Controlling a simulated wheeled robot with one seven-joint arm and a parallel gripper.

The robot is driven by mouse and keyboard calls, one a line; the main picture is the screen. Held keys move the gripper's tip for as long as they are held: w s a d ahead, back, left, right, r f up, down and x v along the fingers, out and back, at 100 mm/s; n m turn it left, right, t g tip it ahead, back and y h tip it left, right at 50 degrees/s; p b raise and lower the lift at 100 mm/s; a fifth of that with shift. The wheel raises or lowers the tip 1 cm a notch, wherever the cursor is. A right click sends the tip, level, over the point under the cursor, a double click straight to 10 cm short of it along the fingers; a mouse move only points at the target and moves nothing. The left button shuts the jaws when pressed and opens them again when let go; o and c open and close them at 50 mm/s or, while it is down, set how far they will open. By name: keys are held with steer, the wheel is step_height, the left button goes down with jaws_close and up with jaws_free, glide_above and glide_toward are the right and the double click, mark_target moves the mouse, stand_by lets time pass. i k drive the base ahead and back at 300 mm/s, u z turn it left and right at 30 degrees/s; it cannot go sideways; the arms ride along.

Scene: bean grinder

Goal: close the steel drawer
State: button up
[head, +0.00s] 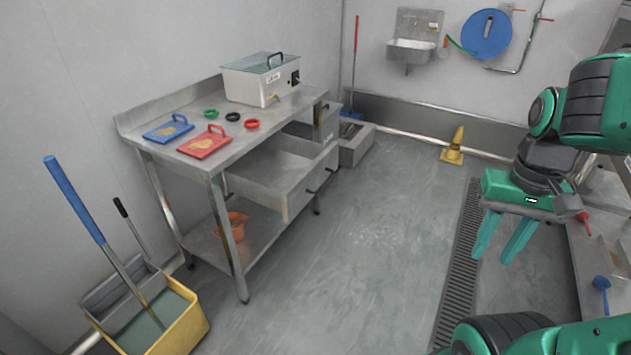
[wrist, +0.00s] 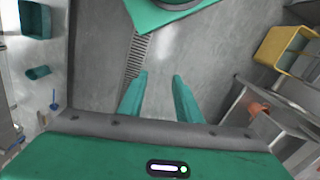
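The steel drawer (head: 310,185) is under the top of the steel table (head: 221,163) in the head view. It is pulled well out, with its empty inner floor showing and dark handles on its front. My gripper (head: 492,260) is at the right of the head view, far from the drawer, with its fingers pointing down. In the wrist view my gripper (wrist: 159,76) has its two fingers apart with nothing between them. Part of the table (wrist: 238,100) shows at the right of the wrist view; I cannot clearly make out the drawer there.
On the table are a glass-lidded box (head: 250,88), a blue board (head: 168,129), a red board (head: 206,143) and small rings. An orange bowl (head: 236,222) is on the lower shelf. A yellow mop bucket (head: 185,328) stands front left. The floor (head: 370,240) between my gripper and the table is clear.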

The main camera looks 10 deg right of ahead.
mark_target(282, 174)
steer(key=z, duration=1.25)
steer(key=k, duration=0.5)
steer(key=u, duration=1.55)
steer(key=i, duration=0.5)
